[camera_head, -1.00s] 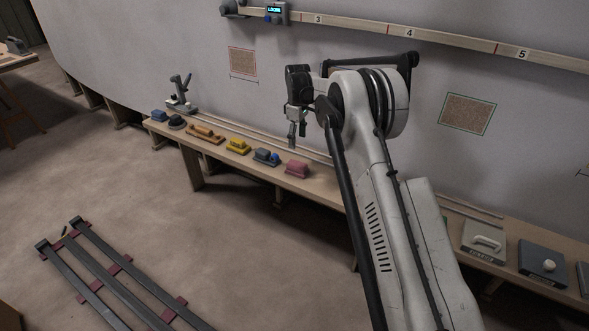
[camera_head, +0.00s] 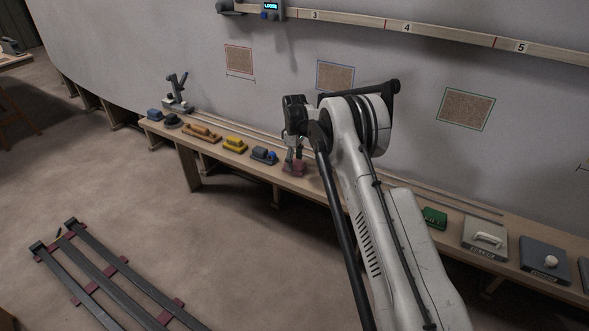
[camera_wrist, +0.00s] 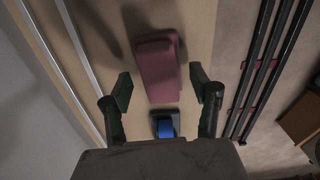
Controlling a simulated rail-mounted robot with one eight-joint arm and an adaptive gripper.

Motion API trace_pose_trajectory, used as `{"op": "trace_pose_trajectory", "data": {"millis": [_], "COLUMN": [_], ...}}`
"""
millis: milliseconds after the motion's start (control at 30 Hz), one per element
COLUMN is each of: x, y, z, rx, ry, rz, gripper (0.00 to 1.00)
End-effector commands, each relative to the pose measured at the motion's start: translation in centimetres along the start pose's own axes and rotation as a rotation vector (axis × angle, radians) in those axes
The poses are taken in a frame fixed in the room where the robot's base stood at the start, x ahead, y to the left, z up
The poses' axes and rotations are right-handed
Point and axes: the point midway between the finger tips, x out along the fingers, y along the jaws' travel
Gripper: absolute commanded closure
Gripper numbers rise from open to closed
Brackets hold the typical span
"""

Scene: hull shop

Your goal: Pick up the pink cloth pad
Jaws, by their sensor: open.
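The pink cloth pad (camera_head: 294,168) sits on the long wooden bench below the wall, partly hidden by my gripper in the head view. In the wrist view the pink pad (camera_wrist: 158,68) lies ahead, between the lines of my two fingers. My gripper (camera_head: 293,163) is directly over the pad in the head view. In the wrist view my gripper (camera_wrist: 161,92) is open, with one finger on each side of the pad's near end. Nothing is held. Whether the fingertips reach down to the pad's height cannot be told.
A grey block with a blue knob (camera_head: 264,155) stands beside the pad; the blue part (camera_wrist: 165,127) also shows near my gripper. A yellow block (camera_head: 235,144), an orange block (camera_head: 201,133) and a green block (camera_head: 434,217) share the bench (camera_head: 330,192). The wall rises close behind.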

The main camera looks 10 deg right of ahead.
Motion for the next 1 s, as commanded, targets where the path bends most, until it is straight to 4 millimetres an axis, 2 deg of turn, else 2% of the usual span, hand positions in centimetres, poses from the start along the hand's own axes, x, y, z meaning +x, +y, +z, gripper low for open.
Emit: {"op": "trace_pose_trajectory", "data": {"millis": [100,333,700,1000], "x": [1.19,1.23,1.21,0.94], "y": [-0.01,-0.02,-0.01,-0.01], "z": [0.01,0.02,0.02,0.02], "rx": [0.000,0.000,0.000,0.000], "ry": [0.000,0.000,0.000,0.000], "rz": [0.000,0.000,0.000,0.000], "gripper": [0.42,0.43,0.91,0.91]}}
